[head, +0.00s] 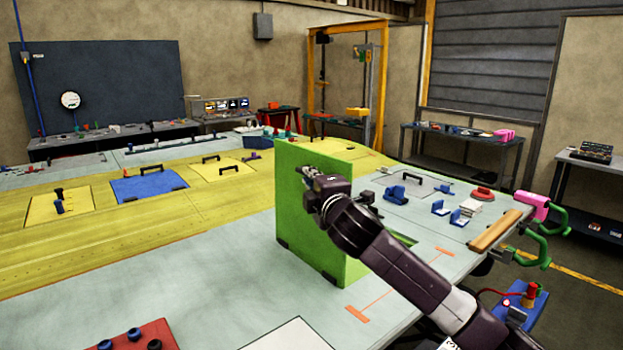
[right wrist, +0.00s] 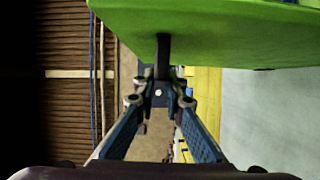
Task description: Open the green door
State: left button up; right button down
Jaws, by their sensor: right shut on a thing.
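The green door (head: 300,225) stands steeply raised from the grey and yellow wing surface, well clear of lying flat. In the right wrist view the green door (right wrist: 225,30) fills the top. Its dark handle (right wrist: 162,50) sticks out from the panel toward my fingers. My right gripper (head: 312,186) is at the door's right side in the head view, partly hidden by its own wrist. In the right wrist view its fingertips (right wrist: 161,90) are closed together on the handle's end. My left gripper is not in view.
A green-edged opening (head: 402,239) shows behind my right arm. A blue panel (head: 150,187) and several handled panels lie flat on the wing. Small blue blocks (head: 440,207), a red round part (head: 482,194) and pink and green clamps (head: 533,206) are at the right edge.

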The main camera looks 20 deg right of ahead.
jog(key=c, duration=2)
grip_release()
jog(key=s, duration=1.2)
jog(key=shift+a, duration=0.35)
